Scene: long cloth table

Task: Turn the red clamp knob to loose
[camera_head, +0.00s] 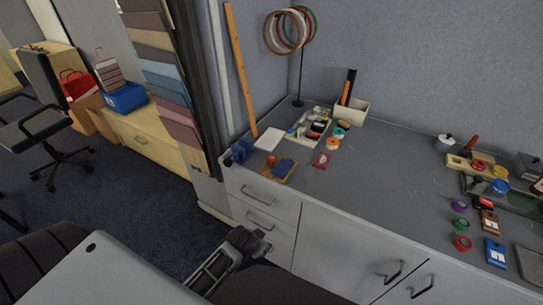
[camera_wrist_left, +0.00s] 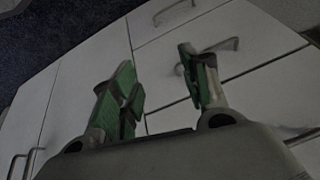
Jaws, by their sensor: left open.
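A small red knob (camera_head: 272,159) shows at the left end of the grey worktop, on a wooden base (camera_head: 291,179) next to a dark blue block (camera_head: 286,165). It is too small to tell how it is turned. Another red round piece (camera_head: 478,164) sits on a wooden board at the right, so I cannot be certain which is the clamp knob. My left gripper (camera_head: 254,241) is in front of the cabinet drawers, below the worktop and apart from the knob. In the left wrist view its green-padded fingers (camera_wrist_left: 162,85) are spread and empty. My right gripper is out of view.
The grey worktop (camera_head: 390,180) has a clear middle. A blue clamp-like item (camera_head: 240,150), a white sheet (camera_head: 269,138) and a parts tray (camera_head: 300,138) stand near the knob. Drawers (camera_head: 262,196) with protruding handles are below the worktop edge. Several tape rolls (camera_head: 461,243) lie at right.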

